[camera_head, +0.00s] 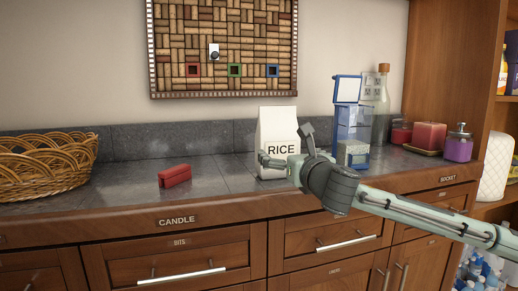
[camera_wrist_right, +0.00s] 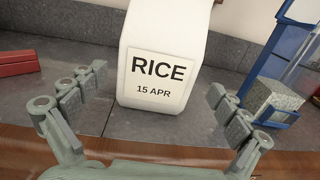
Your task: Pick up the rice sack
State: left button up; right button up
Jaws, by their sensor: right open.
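The rice sack (camera_head: 277,132) is a white upright bag labelled RICE. It stands on the grey counter in the middle of the head view. In the right wrist view the sack (camera_wrist_right: 164,55) stands straight ahead, and its label also reads 15 APR. My right gripper (camera_head: 287,158) is in front of the sack's lower part. In the wrist view its fingers (camera_wrist_right: 158,95) are spread wide, one to each side of the sack, with nothing between them touching the bag that I can see. The back of the sack is hidden. My left gripper is not in view.
A red block (camera_head: 175,176) lies on the counter left of the sack. A wicker basket (camera_head: 45,165) is at the far left. A blue-framed clear container (camera_head: 353,135) stands close right of the sack, with a bottle and candles beyond. The counter's wooden front edge (camera_head: 120,220) runs below.

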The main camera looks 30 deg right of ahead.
aim_at(281, 148)
jog(key=shift+w+d+r, duration=0.1)
jog(key=shift+w+r, duration=0.1)
jog(key=shift+w, duration=0.15)
jog(key=shift+w+d+r, duration=0.1)
jog(key=shift+w+d, duration=0.05)
jog(key=shift+w, duration=0.2)
jog(key=p+x, duration=0.1)
jog(key=x, duration=0.4)
jog(key=shift+w, duration=0.5)
jog(key=c, duration=1.3)
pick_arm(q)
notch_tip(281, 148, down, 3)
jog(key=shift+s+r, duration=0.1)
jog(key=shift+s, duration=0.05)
